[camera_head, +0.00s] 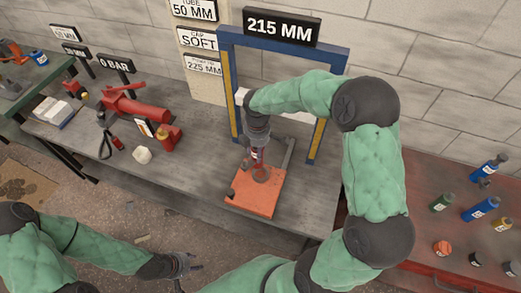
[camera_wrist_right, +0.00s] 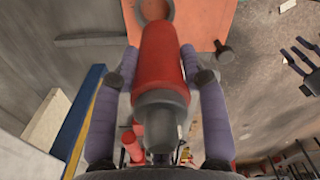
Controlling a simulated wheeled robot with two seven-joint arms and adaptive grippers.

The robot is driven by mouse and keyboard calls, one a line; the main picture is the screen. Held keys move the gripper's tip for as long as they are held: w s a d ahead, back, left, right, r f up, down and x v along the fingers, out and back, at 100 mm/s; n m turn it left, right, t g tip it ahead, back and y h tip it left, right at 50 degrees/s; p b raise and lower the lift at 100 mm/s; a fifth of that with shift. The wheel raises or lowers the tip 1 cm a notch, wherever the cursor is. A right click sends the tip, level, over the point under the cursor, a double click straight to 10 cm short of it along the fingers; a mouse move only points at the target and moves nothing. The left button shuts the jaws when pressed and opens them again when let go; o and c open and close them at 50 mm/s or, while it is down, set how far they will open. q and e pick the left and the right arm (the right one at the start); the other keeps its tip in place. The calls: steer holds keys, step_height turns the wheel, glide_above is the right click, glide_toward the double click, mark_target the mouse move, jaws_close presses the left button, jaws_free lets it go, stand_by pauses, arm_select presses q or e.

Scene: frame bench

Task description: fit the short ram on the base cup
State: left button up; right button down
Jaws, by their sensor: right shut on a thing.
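My right gripper (camera_head: 258,146) is shut on the short ram (camera_wrist_right: 160,62), a red cylinder with a grey end. In the head view the ram (camera_head: 257,157) is held roughly upright above the orange base plate (camera_head: 250,200), inside the blue frame. The base cup (camera_head: 262,174), a grey ring on the plate, is right below the ram's lower end. Its rim (camera_wrist_right: 170,8) shows around that end in the right wrist view; I cannot tell whether the ram is seated. My left gripper (camera_head: 184,265) is open and empty, low in front of the bench.
The blue press frame (camera_head: 229,85) with a 215 MM sign (camera_head: 282,26) stands around the plate. A red pump (camera_head: 135,108) and a white lump (camera_head: 142,155) lie left on the bench. Bottles (camera_head: 479,209) stand on the red table at right.

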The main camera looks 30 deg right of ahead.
steer(key=shift+d+n, duration=0.6)
steer(key=shift+n, duration=0.4)
steer(key=shift+f+b, duration=1.5)
steer(key=shift+f, duration=1.4)
steer(key=shift+p, duration=0.55)
steer(key=shift+f+b, duration=1.1)
steer(key=shift+f, duration=0.9)
steer(key=c, duration=0.6)
jaws_free()
steer(key=shift+s, duration=0.1)
steer(key=shift+s+a+f, duration=0.1)
step_height(320, 180, up, 12)
steer(key=shift+r, duration=0.1)
